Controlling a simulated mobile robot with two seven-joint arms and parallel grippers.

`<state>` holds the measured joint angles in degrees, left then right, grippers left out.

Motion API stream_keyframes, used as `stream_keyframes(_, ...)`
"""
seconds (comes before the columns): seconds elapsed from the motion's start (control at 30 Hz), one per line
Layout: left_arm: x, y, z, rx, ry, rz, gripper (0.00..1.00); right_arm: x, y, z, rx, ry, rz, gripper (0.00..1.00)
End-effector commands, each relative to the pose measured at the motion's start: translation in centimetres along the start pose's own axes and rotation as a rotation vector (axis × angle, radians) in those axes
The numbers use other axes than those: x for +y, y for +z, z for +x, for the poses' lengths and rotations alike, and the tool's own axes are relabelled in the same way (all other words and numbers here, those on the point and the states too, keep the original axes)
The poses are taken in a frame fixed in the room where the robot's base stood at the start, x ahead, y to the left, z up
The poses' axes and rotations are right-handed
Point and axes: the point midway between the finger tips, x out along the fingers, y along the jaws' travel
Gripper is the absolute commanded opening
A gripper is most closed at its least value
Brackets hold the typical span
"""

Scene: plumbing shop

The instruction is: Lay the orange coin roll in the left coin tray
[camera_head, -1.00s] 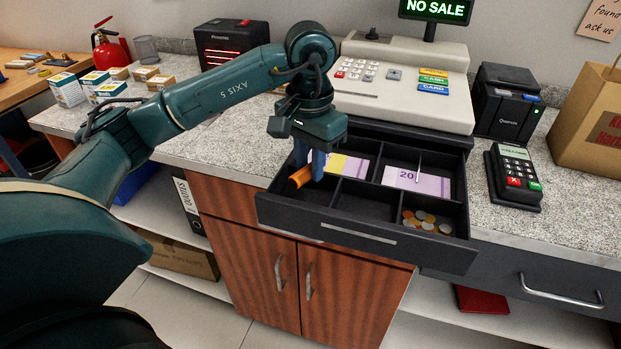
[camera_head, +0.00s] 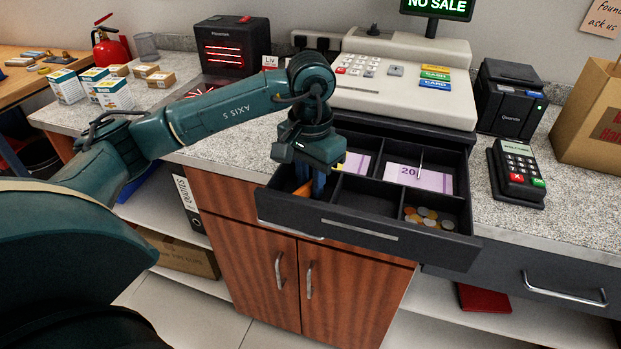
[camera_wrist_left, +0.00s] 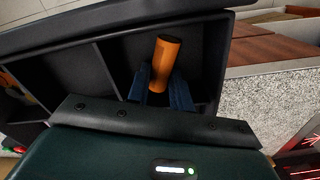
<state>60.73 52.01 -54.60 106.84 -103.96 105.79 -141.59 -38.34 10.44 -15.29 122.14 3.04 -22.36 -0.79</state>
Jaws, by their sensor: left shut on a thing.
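The orange coin roll (camera_wrist_left: 166,62) is between the blue fingers of my left gripper (camera_wrist_left: 163,88) in the left wrist view, which is shut on it. In the head view the roll (camera_head: 303,189) shows as a small orange piece beside the fingers (camera_head: 317,182). The fingers and roll are down inside the left front compartment of the open cash drawer (camera_head: 283,207). Whether the roll touches the compartment floor cannot be told. The right front compartment holds loose coins (camera_head: 428,217). My right gripper is not in view.
Banknotes (camera_head: 418,177) lie in the rear compartments. The middle front compartment is empty. The cash register (camera_head: 400,85) stands above the drawer, with a card terminal (camera_head: 517,172) and a small black printer (camera_head: 509,98) to the right.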

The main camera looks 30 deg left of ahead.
Motion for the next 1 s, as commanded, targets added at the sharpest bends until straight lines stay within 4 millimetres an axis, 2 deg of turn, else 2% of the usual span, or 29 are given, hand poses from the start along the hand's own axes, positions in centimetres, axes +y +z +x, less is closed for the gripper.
stream_keyframes(0.07, 0.0, 0.0, 0.0, 0.001, 0.0, 0.0, 0.0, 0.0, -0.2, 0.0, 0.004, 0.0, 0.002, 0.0)
stream_keyframes(0.1, 0.0, 0.0, 0.0, 0.0, 0.0, 0.0, 0.23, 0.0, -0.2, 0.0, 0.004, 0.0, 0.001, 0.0)
stream_keyframes(0.37, 0.0, 0.0, 0.0, 0.0, 0.0, 0.0, 0.44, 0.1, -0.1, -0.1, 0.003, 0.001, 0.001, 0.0)
stream_keyframes(0.6, 0.0, 0.0, -0.1, 0.0, 0.0, 0.0, 0.44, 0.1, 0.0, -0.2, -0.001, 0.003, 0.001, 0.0)
stream_keyframes(0.73, 0.0, 0.0, -0.9, 0.001, 0.0, 0.0, 0.44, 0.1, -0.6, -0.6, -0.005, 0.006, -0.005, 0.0)
stream_keyframes(0.83, 0.0, 0.0, -2.1, 0.002, 0.0, 0.0, 0.44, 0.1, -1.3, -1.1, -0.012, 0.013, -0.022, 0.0)
stream_keyframes(0.87, 0.0, -0.1, -2.3, 0.006, 0.001, 0.0, 0.44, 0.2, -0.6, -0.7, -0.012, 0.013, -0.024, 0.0)
stream_keyframes(1.0, 0.0, -0.2, -5.7, 0.008, 0.0, 0.001, 0.44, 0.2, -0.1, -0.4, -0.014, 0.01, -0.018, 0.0)
